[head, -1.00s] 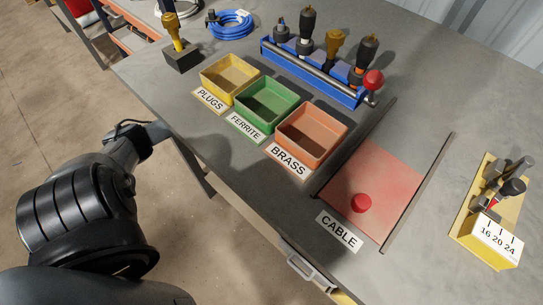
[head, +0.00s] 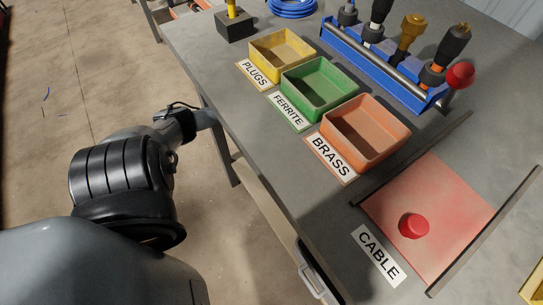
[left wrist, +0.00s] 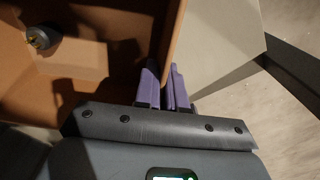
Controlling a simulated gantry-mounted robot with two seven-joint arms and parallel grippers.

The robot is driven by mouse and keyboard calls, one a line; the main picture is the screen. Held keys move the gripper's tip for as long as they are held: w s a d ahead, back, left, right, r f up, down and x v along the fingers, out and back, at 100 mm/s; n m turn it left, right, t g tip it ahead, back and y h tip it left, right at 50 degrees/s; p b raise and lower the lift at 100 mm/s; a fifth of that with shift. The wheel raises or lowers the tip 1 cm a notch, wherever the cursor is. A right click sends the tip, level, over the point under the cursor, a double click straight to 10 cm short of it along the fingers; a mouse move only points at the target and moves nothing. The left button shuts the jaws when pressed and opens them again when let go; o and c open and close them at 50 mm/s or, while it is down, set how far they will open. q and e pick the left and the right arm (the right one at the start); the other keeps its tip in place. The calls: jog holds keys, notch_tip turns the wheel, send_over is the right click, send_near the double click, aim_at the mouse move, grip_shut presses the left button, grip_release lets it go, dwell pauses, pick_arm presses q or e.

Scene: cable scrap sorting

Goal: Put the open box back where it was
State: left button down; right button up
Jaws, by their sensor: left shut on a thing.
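An orange-brown open box (left wrist: 110,20) fills the upper left of the left wrist view, seen from close up. My left gripper (left wrist: 165,75) has purple fingers shut on one wall of this box, one finger on each side. A small grey round part (left wrist: 41,37) is inside the box. In the head view my left arm (head: 125,175) reaches from the lower left to the table's near edge. Its gripper and the held box are hidden there. My right gripper is in neither view.
Yellow (head: 282,53), green (head: 320,88) and orange (head: 365,132) labelled bins stand in a row on the grey table (head: 270,150). A blue tool rack (head: 375,65) stands behind them. A red pad (head: 440,215) with a red knob (head: 413,225) lies at the right.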

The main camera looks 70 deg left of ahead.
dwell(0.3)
pick_arm(q)
jog(key=c, duration=1.7)
grip_release()
jog(key=shift+f, duration=0.15)
jog(key=o, duration=0.5)
jog(key=shift+r, duration=0.25)
notch_tip(320, 180, up, 7)
jog(key=p, duration=0.6)
jog(key=shift+r+p, duration=0.2)
jog(key=shift+p, duration=0.2)
